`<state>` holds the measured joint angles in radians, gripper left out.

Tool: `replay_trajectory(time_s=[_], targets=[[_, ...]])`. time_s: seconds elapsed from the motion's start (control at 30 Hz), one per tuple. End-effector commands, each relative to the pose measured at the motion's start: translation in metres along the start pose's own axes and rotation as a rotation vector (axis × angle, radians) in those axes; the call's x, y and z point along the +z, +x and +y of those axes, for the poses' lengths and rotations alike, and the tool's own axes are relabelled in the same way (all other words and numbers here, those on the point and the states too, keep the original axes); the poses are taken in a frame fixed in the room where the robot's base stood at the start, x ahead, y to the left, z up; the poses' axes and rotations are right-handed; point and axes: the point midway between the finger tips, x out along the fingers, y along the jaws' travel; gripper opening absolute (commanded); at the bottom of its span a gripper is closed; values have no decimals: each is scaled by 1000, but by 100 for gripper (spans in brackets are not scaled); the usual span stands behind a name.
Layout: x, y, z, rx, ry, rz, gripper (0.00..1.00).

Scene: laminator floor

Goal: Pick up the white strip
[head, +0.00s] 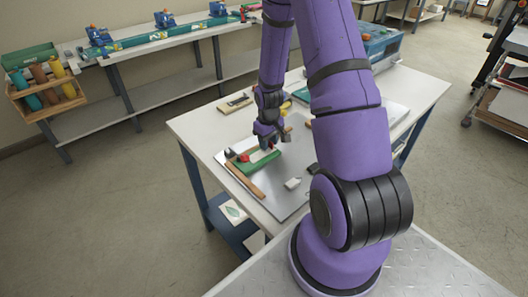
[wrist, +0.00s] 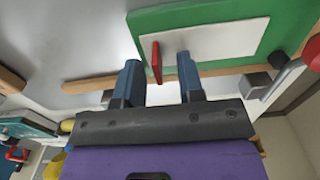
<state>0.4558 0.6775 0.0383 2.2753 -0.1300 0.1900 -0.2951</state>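The white strip (wrist: 222,40) lies flat on a green board (wrist: 284,16) in the wrist view. A thin red tab (wrist: 156,62) stands at the strip's left part. My gripper (wrist: 158,72) is open, with its two blue fingers apart. The red tab shows in the gap between the fingertips; I cannot tell whether they touch anything. In the head view my gripper (head: 267,142) is just above the green board (head: 262,163), which lies on a grey metal plate, and hides part of it.
The grey plate (head: 280,205) lies on a white table. A wooden bar (head: 245,182) runs along the green board's edge, and a small white block (head: 292,183) lies to the right. A wooden board (head: 235,103) lies behind. The plate's front is mostly clear.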

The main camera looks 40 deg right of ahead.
Motion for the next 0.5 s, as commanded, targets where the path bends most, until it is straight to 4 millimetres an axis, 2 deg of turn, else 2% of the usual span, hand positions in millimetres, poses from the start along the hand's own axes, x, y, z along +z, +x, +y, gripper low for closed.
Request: replay_trajectory(time_s=[0.03, 0.13, 0.17, 0.5], targets=[[0, 0, 0, 0, 0, 0, 26], [0, 0, 0, 0, 0, 0, 3], [0, 0, 0, 0, 0, 0, 0], [0, 0, 0, 0, 0, 0, 0]])
